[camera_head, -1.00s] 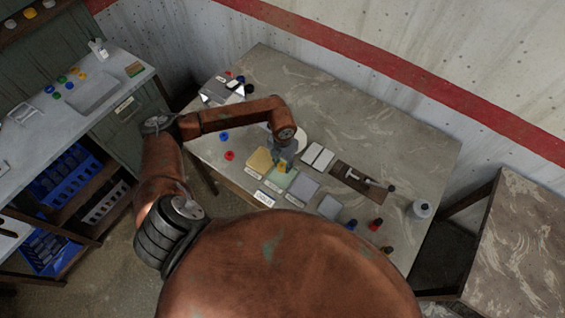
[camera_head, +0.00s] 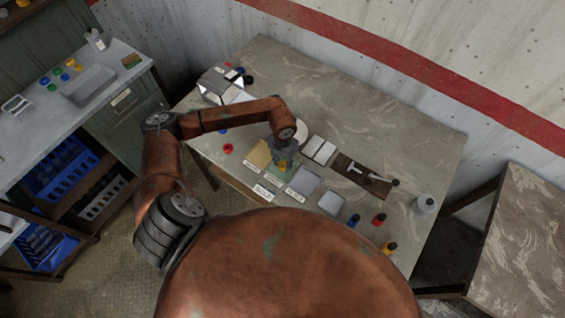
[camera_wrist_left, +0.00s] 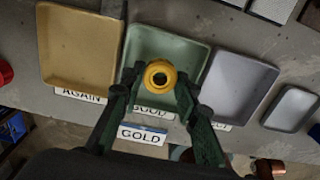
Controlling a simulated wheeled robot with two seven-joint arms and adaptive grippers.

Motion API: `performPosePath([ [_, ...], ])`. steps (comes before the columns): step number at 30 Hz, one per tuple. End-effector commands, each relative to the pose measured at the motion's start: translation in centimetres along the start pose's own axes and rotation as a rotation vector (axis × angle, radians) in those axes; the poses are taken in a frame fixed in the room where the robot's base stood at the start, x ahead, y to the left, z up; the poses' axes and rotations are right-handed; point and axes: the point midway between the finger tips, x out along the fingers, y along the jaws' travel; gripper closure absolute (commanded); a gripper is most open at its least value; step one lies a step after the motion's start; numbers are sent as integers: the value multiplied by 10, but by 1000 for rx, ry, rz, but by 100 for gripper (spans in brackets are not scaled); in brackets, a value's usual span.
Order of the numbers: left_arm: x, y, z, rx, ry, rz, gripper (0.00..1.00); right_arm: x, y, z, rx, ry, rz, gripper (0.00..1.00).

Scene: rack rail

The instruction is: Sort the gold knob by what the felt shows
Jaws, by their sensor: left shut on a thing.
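My left gripper (camera_wrist_left: 157,92) is shut on the gold knob (camera_wrist_left: 160,74), a yellow ring-like piece with a dark hole. In the wrist view it is over the green tray (camera_wrist_left: 185,50), labelled GOOD; I cannot tell whether the knob touches the tray. In the head view the knob (camera_head: 282,165) shows as a small yellow spot below my left wrist. A tan tray (camera_wrist_left: 75,40) labelled AGAIN is on the left, and a grey tray (camera_wrist_left: 238,85) with a partly hidden label is on the right. A GOLD label (camera_wrist_left: 142,134) lies in front. My right gripper is out of view.
A smaller grey tray (camera_head: 331,202) is at the right of the row. Two pale pads (camera_head: 319,150) and a dark board with a tool (camera_head: 360,174) lie behind. Coloured bottles (camera_head: 379,219) and a white bottle (camera_head: 424,204) stand right. A red knob (camera_head: 228,148) lies left.

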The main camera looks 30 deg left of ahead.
Motion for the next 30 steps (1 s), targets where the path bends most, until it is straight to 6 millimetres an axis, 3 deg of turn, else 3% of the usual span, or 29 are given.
performPosePath([
  [16, 5, 0, 0, 0, 0, 0, 100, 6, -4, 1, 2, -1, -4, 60],
  [17, 5, 0, 0, 0, 0, 0, 69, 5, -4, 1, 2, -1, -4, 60],
  [25, 5, 0, 0, 0, 0, 0, 51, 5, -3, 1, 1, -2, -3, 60],
  [30, 5, 0, 0, 0, 0, 0, 51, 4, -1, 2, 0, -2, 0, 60],
])
